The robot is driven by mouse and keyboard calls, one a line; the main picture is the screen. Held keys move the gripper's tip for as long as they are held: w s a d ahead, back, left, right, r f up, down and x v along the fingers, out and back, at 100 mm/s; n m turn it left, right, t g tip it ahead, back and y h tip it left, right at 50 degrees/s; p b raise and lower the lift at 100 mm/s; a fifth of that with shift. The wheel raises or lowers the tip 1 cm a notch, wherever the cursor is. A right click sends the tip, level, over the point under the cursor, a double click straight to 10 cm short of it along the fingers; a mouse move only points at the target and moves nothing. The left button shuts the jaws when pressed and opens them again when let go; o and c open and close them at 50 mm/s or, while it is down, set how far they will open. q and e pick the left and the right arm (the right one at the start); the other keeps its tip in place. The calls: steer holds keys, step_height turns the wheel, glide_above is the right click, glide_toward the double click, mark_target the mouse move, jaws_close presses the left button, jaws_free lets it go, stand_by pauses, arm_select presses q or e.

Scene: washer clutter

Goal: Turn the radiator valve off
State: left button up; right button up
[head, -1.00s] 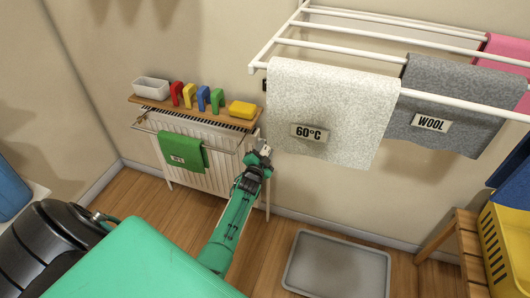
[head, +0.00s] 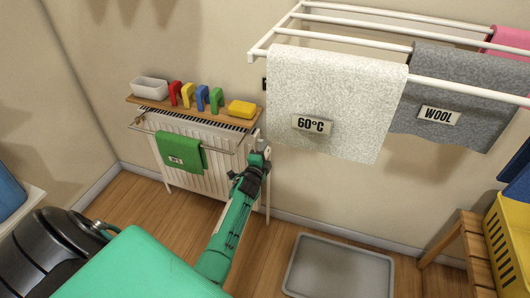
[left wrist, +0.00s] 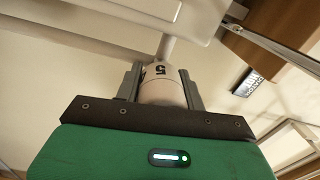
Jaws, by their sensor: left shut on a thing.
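The radiator valve (left wrist: 162,88) is a pale, round knob on a pipe, with a black "5" on the side facing the left wrist camera. My left gripper (left wrist: 160,72) is shut on it, one grey finger on each side of the knob. In the head view my left gripper (head: 258,156) is at the right end of the white radiator (head: 190,155), and the valve is mostly hidden behind it. My right gripper is not in view.
A wooden shelf (head: 217,116) above the radiator bears a white bowl, several coloured arches and a yellow block. A green cloth (head: 178,152) hangs in front. A drying rack (head: 345,30) with cloths juts out at right. A grey tray (head: 340,268) lies on the floor.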

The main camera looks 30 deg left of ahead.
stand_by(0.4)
arm_select(q)
steer(key=o, duration=0.7)
steer(key=shift+p+v, duration=0.75)
steer(key=shift+v, duration=6.15)
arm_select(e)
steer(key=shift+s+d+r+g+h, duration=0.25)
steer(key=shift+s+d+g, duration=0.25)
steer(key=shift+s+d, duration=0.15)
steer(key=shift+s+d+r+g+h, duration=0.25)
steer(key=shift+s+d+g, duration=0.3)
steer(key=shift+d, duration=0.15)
